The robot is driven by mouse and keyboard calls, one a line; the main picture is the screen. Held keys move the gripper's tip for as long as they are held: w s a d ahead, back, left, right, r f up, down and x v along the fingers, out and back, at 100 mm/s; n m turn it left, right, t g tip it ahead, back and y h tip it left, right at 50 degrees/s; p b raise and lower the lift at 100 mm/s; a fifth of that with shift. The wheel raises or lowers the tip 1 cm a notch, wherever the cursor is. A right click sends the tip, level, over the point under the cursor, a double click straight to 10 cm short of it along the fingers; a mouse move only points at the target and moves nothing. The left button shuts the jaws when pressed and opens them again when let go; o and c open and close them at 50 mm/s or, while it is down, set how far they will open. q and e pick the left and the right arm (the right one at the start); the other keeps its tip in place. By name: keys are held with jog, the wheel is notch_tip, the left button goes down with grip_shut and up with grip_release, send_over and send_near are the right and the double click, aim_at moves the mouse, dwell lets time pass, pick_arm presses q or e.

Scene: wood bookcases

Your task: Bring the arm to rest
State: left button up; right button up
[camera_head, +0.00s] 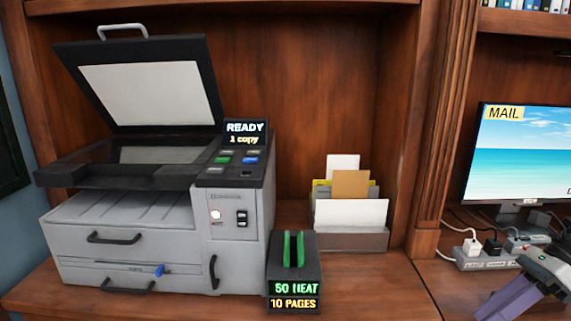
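A grey and dark part with a small green light (541,258) juts in at the lower right edge, with a grey-purple slab slanting down to the left. It looks like the end of my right arm, with the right gripper (500,301) partly cut off by the frame. Whether its fingers are apart or together does not show, and I see nothing held in it. It is in front of the desk part with the monitor, right of the wood upright. My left arm and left gripper are not in view.
A copier (130,235) stands at left with its lid (150,93) raised and a panel reading "READY 1 copy". A black box with green slot (309,262) stands beside it. A paper holder (345,238), a power strip (485,262) and a monitor (525,150) stand farther right.

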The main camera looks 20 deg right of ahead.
jog(key=s+a+f+m+t+y, duration=0.3)
jog(key=s+a+f+m+t, duration=0.15)
jog(key=f, duration=0.35)
jog(key=s+a+f+m+t+y, duration=0.2)
jog(key=s+a+f+m+t, duration=0.1)
jog(key=s+a+f, duration=0.4)
jog(key=w+a+f+m+t+h, duration=0.1)
jog(key=w+f+m+t+h, duration=0.1)
jog(key=w+m+h, duration=0.5)
jog(key=w+a+f+m+t+h, duration=0.25)
jog(key=w+m, duration=0.25)
jog(key=m, duration=0.7)
jog(key=s+a+f+m+g+h, duration=0.2)
jog(key=s+a+f+m+g, duration=0.45)
jog(key=s+f+m, duration=0.35)
jog(key=w+a+r+m+t+p, duration=0.1)
jog(key=a+m, duration=0.5)
jog(key=a, duration=0.6)
jog(key=shift+w+r+y, duration=0.4)
jog(key=shift+r+y, duration=0.05)
jog(key=shift+r, duration=0.2)
